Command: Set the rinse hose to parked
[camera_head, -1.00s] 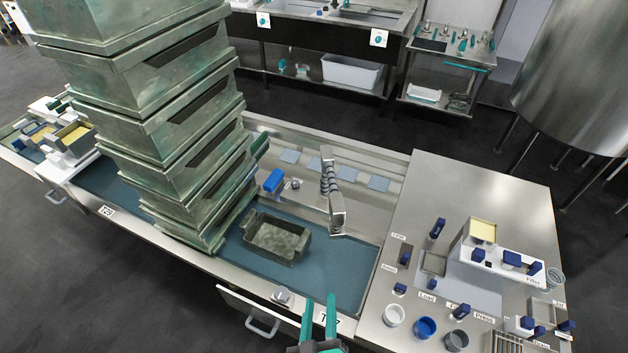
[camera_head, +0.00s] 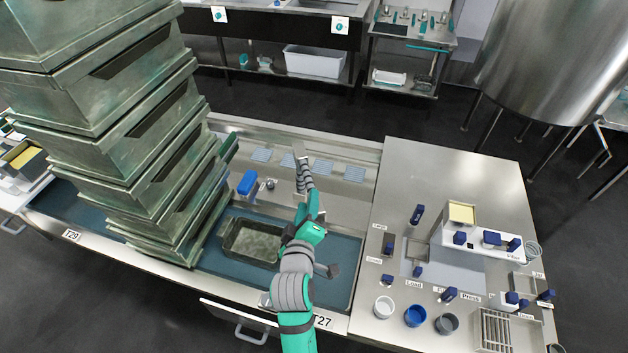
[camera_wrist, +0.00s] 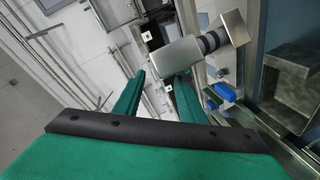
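The rinse hose (camera_head: 306,172), a grey ribbed piece with flat metal ends, stands at the back of the sink trough in the head view. Its lower end is hidden behind my gripper (camera_head: 314,208). In the wrist view the hose (camera_wrist: 212,42) shows dark ribs between two metal blocks; the larger block lies just beyond my fingertips (camera_wrist: 160,76). The two teal fingers are apart with a gap between them, and I see nothing held. Whether a finger touches the block, I cannot tell.
A blue block (camera_head: 247,183) sits left of the hose on the back ledge. A green metal tub (camera_head: 228,240) stands in the trough (camera_head: 345,262). A tall stack of metal bins (camera_head: 130,140) rises on the left. The counter (camera_head: 450,180) with press parts is on the right.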

